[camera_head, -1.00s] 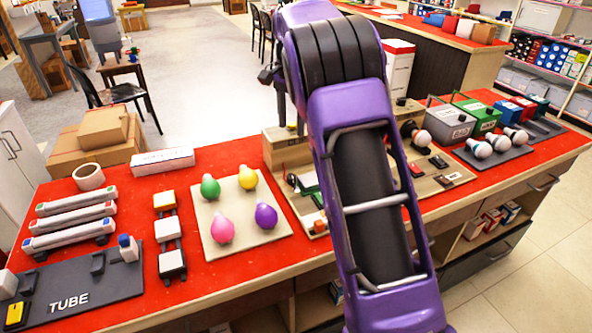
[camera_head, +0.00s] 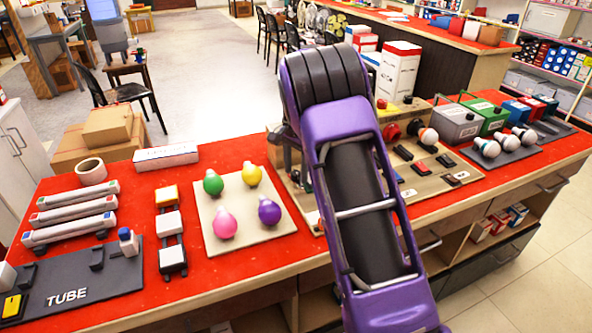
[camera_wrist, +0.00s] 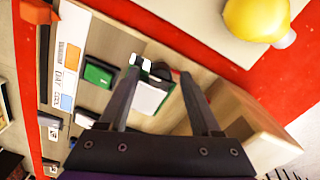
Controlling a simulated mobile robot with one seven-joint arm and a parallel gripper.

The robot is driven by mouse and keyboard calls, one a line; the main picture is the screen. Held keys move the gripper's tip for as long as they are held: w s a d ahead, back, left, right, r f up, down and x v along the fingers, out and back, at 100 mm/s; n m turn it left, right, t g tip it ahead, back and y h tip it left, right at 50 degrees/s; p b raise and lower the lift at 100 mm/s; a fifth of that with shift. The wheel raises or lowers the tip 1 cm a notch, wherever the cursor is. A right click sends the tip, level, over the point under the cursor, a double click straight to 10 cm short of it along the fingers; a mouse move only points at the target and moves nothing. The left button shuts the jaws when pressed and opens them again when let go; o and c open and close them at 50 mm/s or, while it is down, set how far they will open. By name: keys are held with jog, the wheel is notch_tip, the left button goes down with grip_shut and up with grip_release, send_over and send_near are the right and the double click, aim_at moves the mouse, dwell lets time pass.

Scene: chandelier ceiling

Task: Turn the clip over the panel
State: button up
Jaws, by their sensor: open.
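In the wrist view, my gripper (camera_wrist: 158,92) is open, with its two dark fingers apart. A small white panel with a green edge (camera_wrist: 150,97) shows between and beyond the fingers, on a beige board (camera_wrist: 113,40). A dark piece, possibly the clip (camera_wrist: 160,71), is at the panel's upper edge; its exact shape and turn are hard to tell. I cannot tell whether a finger touches the panel. In the head view my purple arm hides the panel and fingertips, and part of the board (camera_head: 428,172) shows on the red table.
A green block (camera_wrist: 98,73) lies left of the panel in the wrist view. A beige upright wall (camera_wrist: 258,112) stands at lower right. A tray (camera_head: 248,218) of coloured bulbs is left of the board in the head view, with a yellow bulb (camera_wrist: 256,18) near in the wrist view.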

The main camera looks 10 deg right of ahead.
grip_shut()
dwell(0.3)
dwell(0.3)
jog(key=n+p, duration=0.2)
jog(key=n, duration=0.1)
jog(key=shift+r+n, duration=0.1)
jog(key=shift+n, duration=0.3)
jog(key=n+p, duration=0.1)
jog(key=n, duration=0.4)
jog(key=n+p, duration=0.1)
jog(key=n, duration=0.4)
jog(key=shift+n+p, duration=0.5)
jog(key=shift+n, duration=1.5)
